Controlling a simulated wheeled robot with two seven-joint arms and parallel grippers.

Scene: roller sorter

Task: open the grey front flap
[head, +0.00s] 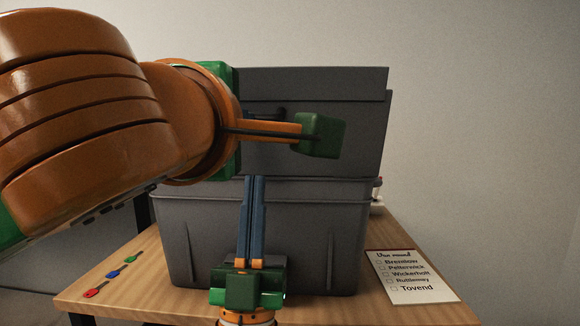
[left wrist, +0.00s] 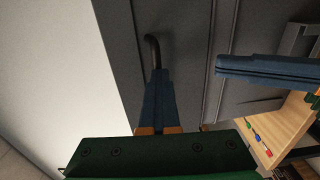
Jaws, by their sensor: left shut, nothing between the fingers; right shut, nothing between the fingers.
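The grey box (head: 330,230) stands on the table. A grey upper panel (head: 350,115) rises above its rim and leans back slightly; I take it to be the front flap. A black bar handle (head: 274,111) is on it, partly hidden by my left arm. In the left wrist view the handle (left wrist: 153,48) curves just beyond my left gripper (left wrist: 158,72), which is shut and empty; whether they touch is unclear. My right gripper (head: 254,178) is shut and empty, pointing up before the box. It also shows in the left wrist view (left wrist: 218,66).
The wooden table (head: 150,285) carries red, blue and green keys (head: 113,274) at the left. A paper list (head: 412,276) lies at the right, with a small jar-like item (head: 376,190) behind. The table's front left is mostly clear. My left arm covers the upper left.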

